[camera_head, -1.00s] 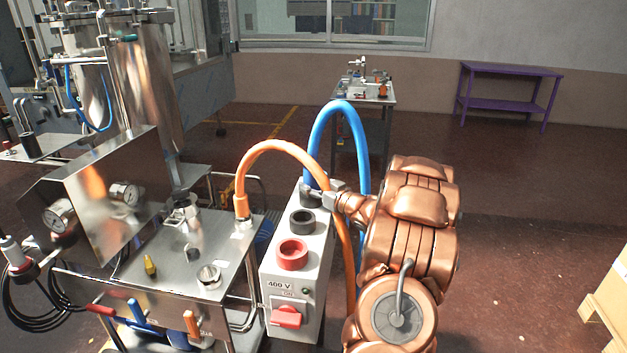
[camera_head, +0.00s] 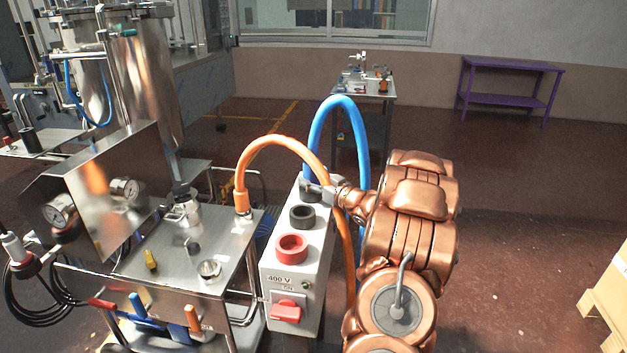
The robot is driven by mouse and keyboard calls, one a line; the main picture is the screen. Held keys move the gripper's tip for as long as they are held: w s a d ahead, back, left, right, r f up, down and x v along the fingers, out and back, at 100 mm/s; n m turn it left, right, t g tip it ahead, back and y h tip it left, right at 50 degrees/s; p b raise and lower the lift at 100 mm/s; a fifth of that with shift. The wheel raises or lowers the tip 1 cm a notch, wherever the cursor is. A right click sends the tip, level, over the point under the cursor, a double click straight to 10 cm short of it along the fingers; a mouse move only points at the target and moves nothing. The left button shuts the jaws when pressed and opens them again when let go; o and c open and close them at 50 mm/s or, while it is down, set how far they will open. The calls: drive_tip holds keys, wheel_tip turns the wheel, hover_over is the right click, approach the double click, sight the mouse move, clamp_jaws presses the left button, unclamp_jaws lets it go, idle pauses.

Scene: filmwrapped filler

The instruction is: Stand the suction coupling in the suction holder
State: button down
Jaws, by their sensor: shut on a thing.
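A thick blue hose (camera_head: 337,102) arches up from the back end of a pale control box (camera_head: 316,240). Its lower end, where the coupling sits, is at the dark ring (camera_head: 309,193) on the box top, and the hose end looks upright. My gripper (camera_head: 322,189) reaches in from the right and is shut on the coupling at the hose's foot. The fingers and hose largely hide the coupling, so I cannot tell whether it is seated in the ring or just above it. A black ring (camera_head: 302,216) and a red ring (camera_head: 291,248) are empty. No label names the suction holder.
A red switch (camera_head: 286,311) is on the box front. A wooden crate (camera_head: 607,300) is at the right edge.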

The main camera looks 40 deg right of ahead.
drive_tip(key=shift+w+a, duration=0.2)
drive_tip(key=shift+a, duration=0.05)
drive_tip(key=shift+c, duration=1.8)
unclamp_jaws()
drive_tip(key=shift+s+f, duration=0.1)
drive_tip(key=shift+s, duration=0.1)
drive_tip(key=s, duration=1.2)
drive_tip(key=shift+d, duration=0.1)
